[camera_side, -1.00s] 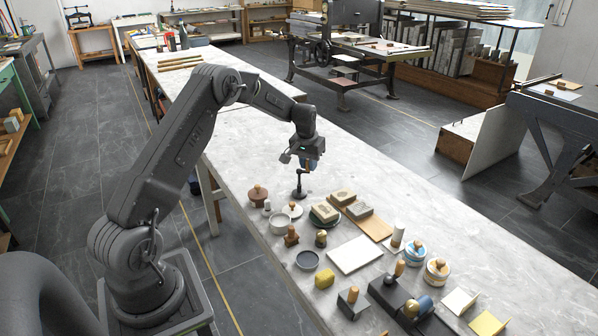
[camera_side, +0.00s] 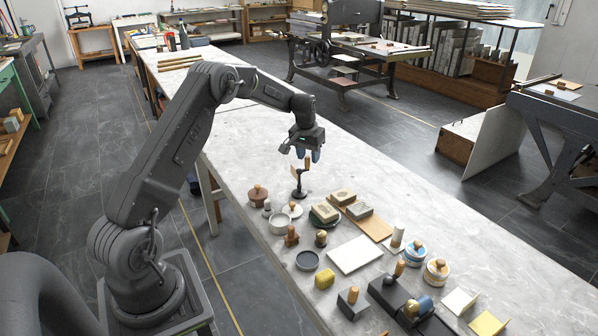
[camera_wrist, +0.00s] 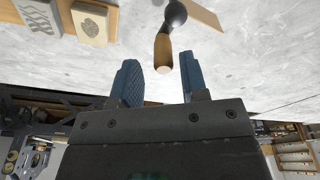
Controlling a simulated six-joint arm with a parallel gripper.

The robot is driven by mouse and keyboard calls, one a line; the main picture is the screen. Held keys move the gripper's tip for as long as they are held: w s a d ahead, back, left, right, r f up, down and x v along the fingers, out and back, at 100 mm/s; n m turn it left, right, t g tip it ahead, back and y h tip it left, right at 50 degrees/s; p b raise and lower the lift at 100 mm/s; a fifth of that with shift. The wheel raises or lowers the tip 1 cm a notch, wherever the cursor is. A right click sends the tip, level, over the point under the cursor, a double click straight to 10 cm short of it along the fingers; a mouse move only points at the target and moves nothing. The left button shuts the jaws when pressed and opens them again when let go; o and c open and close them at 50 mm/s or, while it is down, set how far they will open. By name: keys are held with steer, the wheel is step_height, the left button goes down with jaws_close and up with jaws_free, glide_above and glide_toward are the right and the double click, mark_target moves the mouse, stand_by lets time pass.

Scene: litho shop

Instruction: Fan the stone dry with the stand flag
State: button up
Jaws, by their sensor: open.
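The stand flag (camera_side: 299,188) stands upright on the table, with a dark round base and a thin dark stem. In the wrist view its wooden handle (camera_wrist: 163,52) points toward my gripper, with a dark ball joint and a tan flat piece beyond. My gripper (camera_side: 308,157) is above it, open and empty. In the wrist view the handle's end lies in line with the gap between the blue fingers (camera_wrist: 162,74); I cannot tell how far off it is.
The table surface (camera_side: 245,150) behind the stand is clear.

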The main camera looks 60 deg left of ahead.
steer(key=shift+r, duration=2.25)
steer(key=s+d+r+m+t, duration=0.1)
steer(key=s+d+r+m, duration=0.1)
steer(key=s+d+r, duration=0.55)
steer(key=s+d+r+m+t, duration=0.1)
steer(key=s+d+r, duration=0.4)
steer(key=d+r, duration=0.6)
steer(key=s+d+f+m+t, duration=0.1)
steer(key=s+d+f, duration=0.1)
steer(key=s+d, duration=0.4)
steer(key=s+d+f+m+t, duration=0.1)
steer(key=s+d, duration=0.5)
steer(key=s, duration=0.7)
steer(key=shift+f+m+h, duration=0.4)
steer(key=shift+f+m, duration=0.1)
